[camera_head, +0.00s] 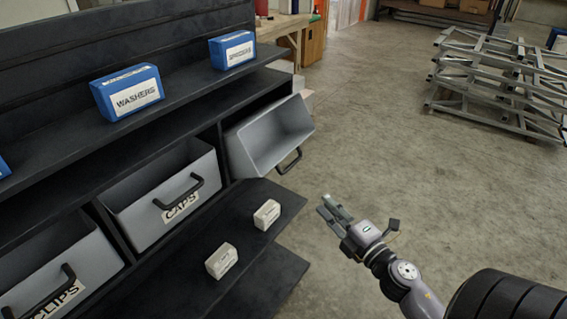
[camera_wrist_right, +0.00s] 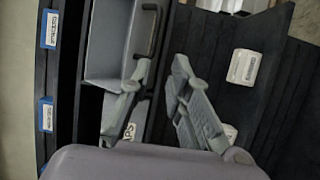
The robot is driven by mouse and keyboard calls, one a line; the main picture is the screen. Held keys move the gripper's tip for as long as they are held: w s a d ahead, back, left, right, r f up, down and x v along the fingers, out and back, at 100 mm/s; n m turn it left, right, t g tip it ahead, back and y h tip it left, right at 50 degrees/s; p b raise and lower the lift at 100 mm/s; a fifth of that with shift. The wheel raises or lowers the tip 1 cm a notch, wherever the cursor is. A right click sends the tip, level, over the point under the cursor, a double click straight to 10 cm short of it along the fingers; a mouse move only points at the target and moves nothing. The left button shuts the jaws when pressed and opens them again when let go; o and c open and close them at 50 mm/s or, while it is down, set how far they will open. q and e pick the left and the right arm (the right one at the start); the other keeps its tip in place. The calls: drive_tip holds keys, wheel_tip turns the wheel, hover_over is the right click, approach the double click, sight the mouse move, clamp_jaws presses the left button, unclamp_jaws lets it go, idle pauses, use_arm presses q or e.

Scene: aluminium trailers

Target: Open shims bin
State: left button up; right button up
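A grey bin (camera_head: 268,138) at the right end of the middle row is tilted out of the black shelf, with its inside showing. Its black handle (camera_head: 289,161) hangs at its lower right. No label on it is readable, so I cannot confirm it is the shims bin. In the right wrist view the grey bin (camera_wrist_right: 108,40) and its handle (camera_wrist_right: 149,32) are beyond the fingertips. My right gripper (camera_head: 333,207) is out over the floor, right of and below the handle, apart from it. Its fingers (camera_wrist_right: 162,72) are spread and empty. My left gripper is out of view.
The bin marked CAPS (camera_head: 165,195) and one ending in CLIPS (camera_head: 65,275) are to the left. Blue boxes, including WASHERS (camera_head: 128,93), stand above. Two white boxes (camera_head: 221,261) lie on the lower shelf. Floor (camera_head: 370,130) on the right is clear up to metal frames (camera_head: 500,85).

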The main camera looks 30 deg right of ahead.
sight(291, 165)
drive_tip(key=w+p, duration=0.1)
drive_tip(key=w, duration=0.4)
drive_tip(key=w+p, duration=0.1)
drive_tip(key=w, duration=0.5)
drive_tip(key=w+r+p, duration=0.1)
drive_tip(key=w, duration=0.5)
drive_tip(key=shift+w, duration=0.15)
drive_tip(key=shift+c, duration=0.2)
clamp_jaws()
